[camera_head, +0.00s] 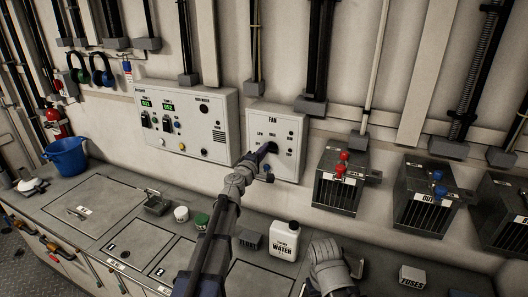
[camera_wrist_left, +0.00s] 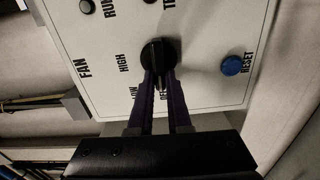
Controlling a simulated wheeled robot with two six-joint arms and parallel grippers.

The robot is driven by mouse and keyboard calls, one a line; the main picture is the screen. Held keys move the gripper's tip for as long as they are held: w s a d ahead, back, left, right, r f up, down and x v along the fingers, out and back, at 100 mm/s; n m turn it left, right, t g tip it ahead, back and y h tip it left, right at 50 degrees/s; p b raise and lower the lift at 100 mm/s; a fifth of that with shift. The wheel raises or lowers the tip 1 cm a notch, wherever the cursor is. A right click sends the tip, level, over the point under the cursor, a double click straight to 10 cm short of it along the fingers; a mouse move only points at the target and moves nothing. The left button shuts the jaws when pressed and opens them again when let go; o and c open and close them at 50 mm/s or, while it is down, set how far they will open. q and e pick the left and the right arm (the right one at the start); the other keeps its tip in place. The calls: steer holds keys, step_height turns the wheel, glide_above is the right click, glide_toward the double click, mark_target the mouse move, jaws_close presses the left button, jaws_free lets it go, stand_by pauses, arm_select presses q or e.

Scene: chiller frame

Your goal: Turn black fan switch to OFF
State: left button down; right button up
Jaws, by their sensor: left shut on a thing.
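The black fan switch (camera_wrist_left: 160,54) is a round knob with a raised bar, on a white panel marked FAN. The wrist view shows HIGH and LOW beside it; another label below it is partly covered by my fingers. My left gripper (camera_wrist_left: 160,76) is shut on the knob, with its two dark fingers at either side of the bar. In the head view my left gripper (camera_head: 262,153) reaches the fan panel (camera_head: 286,172) from below left and hides most of the knob. Which label the bar points to is unclear.
A blue RESET button (camera_wrist_left: 231,66) sits right of the knob in the wrist view. A larger control panel (camera_head: 218,148) is to the left. Metal boxes with red (camera_head: 341,168) and blue knobs hang right.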

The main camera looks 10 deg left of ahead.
arm_select(q)
steer(key=shift+n, duration=0.3)
stand_by(0.4)
steer(key=c, duration=0.9)
jaws_free()
steer(key=shift+o, duration=0.2)
steer(key=shift+s+f, duration=0.1)
steer(key=s+a, duration=0.1)
steer(key=s, duration=0.6)
steer(key=shift+s+a, duration=0.25)
